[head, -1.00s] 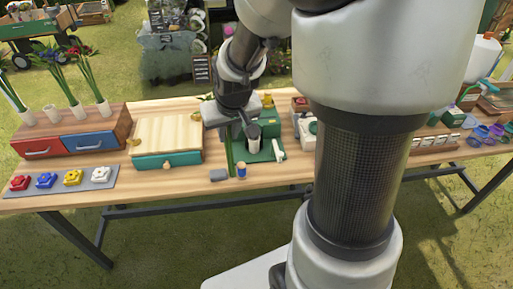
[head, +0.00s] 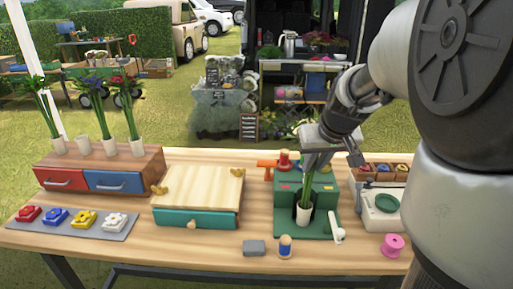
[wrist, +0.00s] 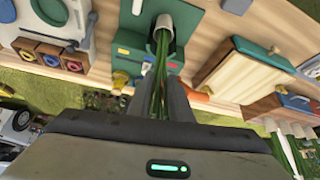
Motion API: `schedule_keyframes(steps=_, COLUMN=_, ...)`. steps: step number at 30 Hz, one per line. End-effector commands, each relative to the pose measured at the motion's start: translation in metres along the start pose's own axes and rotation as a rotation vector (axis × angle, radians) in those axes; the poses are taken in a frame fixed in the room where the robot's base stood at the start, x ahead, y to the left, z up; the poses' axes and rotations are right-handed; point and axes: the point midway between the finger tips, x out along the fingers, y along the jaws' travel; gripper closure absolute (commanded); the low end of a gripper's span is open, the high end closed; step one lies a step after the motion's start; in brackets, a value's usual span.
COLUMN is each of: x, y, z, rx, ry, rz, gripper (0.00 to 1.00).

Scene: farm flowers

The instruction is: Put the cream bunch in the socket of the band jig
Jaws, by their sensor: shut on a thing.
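The cream bunch shows as green stems running into a cream sleeve (head: 304,216), upright at the front recess of the green band jig (head: 321,197). In the wrist view its sleeve (wrist: 163,24) lies over the jig (wrist: 136,50). My gripper (head: 312,160) is above the jig, shut on the stems above the sleeve; the fingers (wrist: 160,98) flank them in the wrist view. The flower heads are hidden by my gripper. I cannot tell whether the sleeve's lower end is in the socket or just above it.
A white-handled lever (head: 337,228) is at the jig's right front. A blue-banded peg (head: 285,247) and a grey block (head: 254,247) lie in front. A teal drawer box (head: 197,222) stands left, a scale (head: 383,209) and pink spool (head: 392,246) right.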

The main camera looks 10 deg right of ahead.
Motion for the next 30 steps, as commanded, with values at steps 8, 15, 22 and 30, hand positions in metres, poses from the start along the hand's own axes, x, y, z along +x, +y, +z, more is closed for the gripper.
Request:
schedule_keyframes(steps=8, x=0.033, y=0.0, z=0.019, rx=0.0, ry=-0.001, rz=0.0, gripper=1.0)
schedule_keyframes(steps=15, x=0.033, y=0.0, z=0.018, rx=0.0, ry=0.0, rz=0.0, gripper=1.0)
schedule_keyframes(steps=22, x=0.036, y=0.0, z=0.02, rx=0.0, ry=-0.001, rz=0.0, gripper=0.66)
schedule_keyframes(steps=30, x=0.035, y=0.0, z=0.02, rx=0.0, ry=-0.001, rz=0.0, gripper=0.62)
